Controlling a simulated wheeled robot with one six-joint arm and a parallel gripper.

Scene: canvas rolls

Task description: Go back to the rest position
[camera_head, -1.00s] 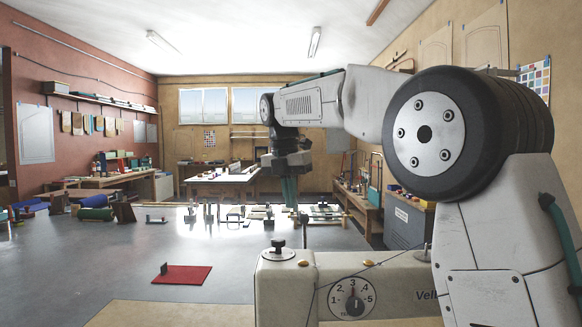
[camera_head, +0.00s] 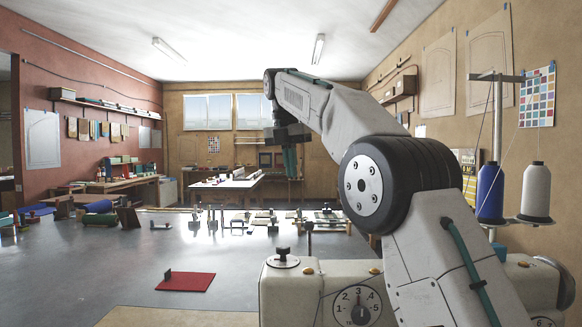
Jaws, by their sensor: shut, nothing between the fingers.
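My gripper (camera_head: 290,160) hangs at the end of my raised arm, near the middle of the camera_head view.
A white-topped table (camera_head: 226,184) stands at the back. Blue (camera_head: 491,192) and white (camera_head: 536,191) thread cones stand at right.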

